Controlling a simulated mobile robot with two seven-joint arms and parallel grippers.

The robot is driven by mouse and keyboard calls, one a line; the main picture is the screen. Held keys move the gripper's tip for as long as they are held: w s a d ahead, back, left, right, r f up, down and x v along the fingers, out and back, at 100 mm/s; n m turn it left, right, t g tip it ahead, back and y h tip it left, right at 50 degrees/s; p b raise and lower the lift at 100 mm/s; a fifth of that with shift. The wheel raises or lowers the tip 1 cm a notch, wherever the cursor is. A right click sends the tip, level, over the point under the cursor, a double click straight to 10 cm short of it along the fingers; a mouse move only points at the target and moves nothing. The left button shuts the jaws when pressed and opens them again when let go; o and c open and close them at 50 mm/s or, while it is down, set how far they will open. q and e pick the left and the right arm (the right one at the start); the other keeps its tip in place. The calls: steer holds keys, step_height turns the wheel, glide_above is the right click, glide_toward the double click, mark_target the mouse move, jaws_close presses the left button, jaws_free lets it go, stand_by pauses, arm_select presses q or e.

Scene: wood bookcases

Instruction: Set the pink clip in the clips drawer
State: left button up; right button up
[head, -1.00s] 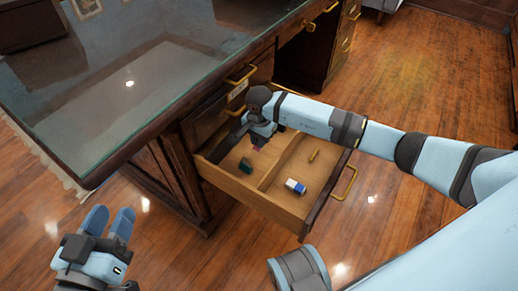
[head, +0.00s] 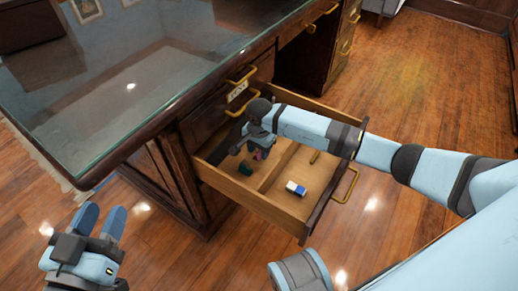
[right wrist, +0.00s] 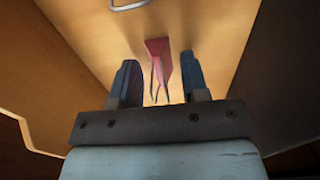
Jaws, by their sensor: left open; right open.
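The pink clip (right wrist: 158,52) shows in the right wrist view between and just beyond the fingertips of my right gripper (right wrist: 159,66). A gap shows on each side of the clip, and the fingers are open. In the head view the clip is a small pink patch (head: 258,155) under my right gripper (head: 252,147), over the left compartment of the open drawer (head: 238,190). I cannot tell for sure whether it rests on the drawer floor. My left gripper (head: 100,220) is open and empty at the lower left, away from the drawer.
A dark green object (head: 245,168) lies in the same compartment. A divider (head: 274,176) separates it from a blue-and-white eraser (head: 296,188) and a small yellow object (head: 314,157). The glass-topped desk (head: 130,85) overhangs at the left. A closed, labelled drawer (head: 213,118) is above.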

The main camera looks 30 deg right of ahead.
steer(key=shift+r, duration=0.35)
step_height(320, 180, up, 5)
steer(key=p, duration=0.2)
steer(key=shift+d+p, duration=0.1)
steer(key=shift+p, duration=0.25)
step_height(320, 180, up, 3)
steer(key=shift+r+p, duration=0.2)
steer(key=shift+p, duration=0.55)
step_height(320, 180, up, 2)
steer(key=shift+r+p, duration=0.1)
steer(key=shift+p, duration=0.25)
arm_select(q)
steer(key=shift+s+d+r+n+y, duration=0.15)
steer(key=shift+s+d+r+n, duration=0.1)
steer(key=shift+s+r+n, duration=0.25)
steer(key=shift+s+d+r+n+y, duration=0.2)
steer(key=shift+s+r+n, duration=0.1)
steer(key=shift+r+n, duration=0.4)
arm_select(e)
steer(key=shift+r, duration=0.5)
steer(key=shift+s+f, duration=0.1)
